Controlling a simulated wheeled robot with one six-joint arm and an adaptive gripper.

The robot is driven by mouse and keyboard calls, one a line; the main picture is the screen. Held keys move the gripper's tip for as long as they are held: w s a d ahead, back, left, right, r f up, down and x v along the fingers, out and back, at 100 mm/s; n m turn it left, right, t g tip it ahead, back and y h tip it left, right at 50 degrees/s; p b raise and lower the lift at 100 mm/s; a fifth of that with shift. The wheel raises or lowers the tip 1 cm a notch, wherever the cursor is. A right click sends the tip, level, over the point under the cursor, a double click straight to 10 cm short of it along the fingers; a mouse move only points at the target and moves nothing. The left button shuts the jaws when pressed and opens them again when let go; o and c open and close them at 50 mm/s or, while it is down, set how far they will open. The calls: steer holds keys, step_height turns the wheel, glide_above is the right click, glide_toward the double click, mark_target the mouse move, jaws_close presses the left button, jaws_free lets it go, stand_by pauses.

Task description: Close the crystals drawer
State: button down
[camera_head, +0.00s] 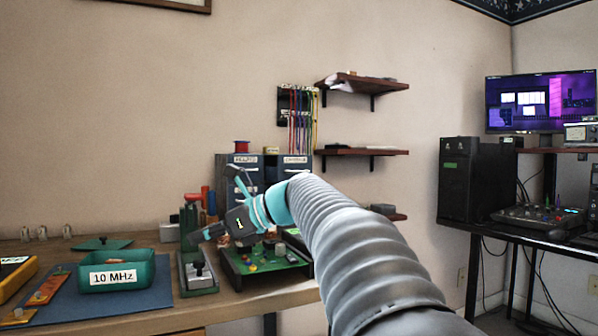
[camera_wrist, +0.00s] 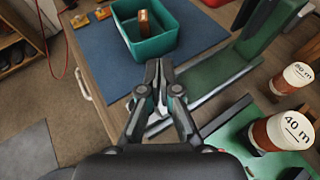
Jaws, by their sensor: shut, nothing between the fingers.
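Two blue-grey drawer cabinets stand against the wall at the back of the bench in the head view. The right cabinet (camera_head: 296,161) has a white label that looks like "CRYSTALS", though the print is small. My arm covers most of its front, so I cannot tell how far any drawer there stands out. My gripper (camera_head: 199,237) is in front of the cabinets, pointing left and down over the bench. In the wrist view its fingertips (camera_wrist: 158,66) are together and empty, above the bench near a green tray.
The green 10 MHz tray (camera_head: 116,273) sits on a blue mat (camera_head: 150,298); a brown piece (camera_wrist: 143,23) is inside it. A green stand (camera_head: 197,277) and a circuit board (camera_head: 264,263) are close below my gripper. Coils labelled 40 m (camera_wrist: 285,130) and 80 m (camera_wrist: 292,78) stand nearby.

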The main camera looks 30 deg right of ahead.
steer(key=s+d+r+t+h+p, duration=0.1)
steer(key=d+r+t+h, duration=0.2)
steer(key=d, duration=0.5)
steer(key=s+d+r+n+t+h+p, duration=0.1)
steer(key=d+r+h, duration=0.1)
steer(key=d+r, duration=0.45)
steer(key=s+d+r+t+h+p, duration=0.1)
steer(key=s+d+r+t+h, duration=0.15)
steer(key=d, duration=0.65)
steer(key=n+t+h+p, duration=0.1)
steer(key=n+h, duration=0.3)
steer(key=n, duration=0.2)
glide_toward(304, 169)
steer(key=w+a, duration=0.1)
steer(key=w+f, duration=0.1)
steer(key=w+a+f, duration=0.1)
steer(key=w, duration=0.1)
steer(key=shift+a+f, duration=0.15)
steer(key=shift+a, duration=0.2)
steer(key=shift+w, duration=0.1)
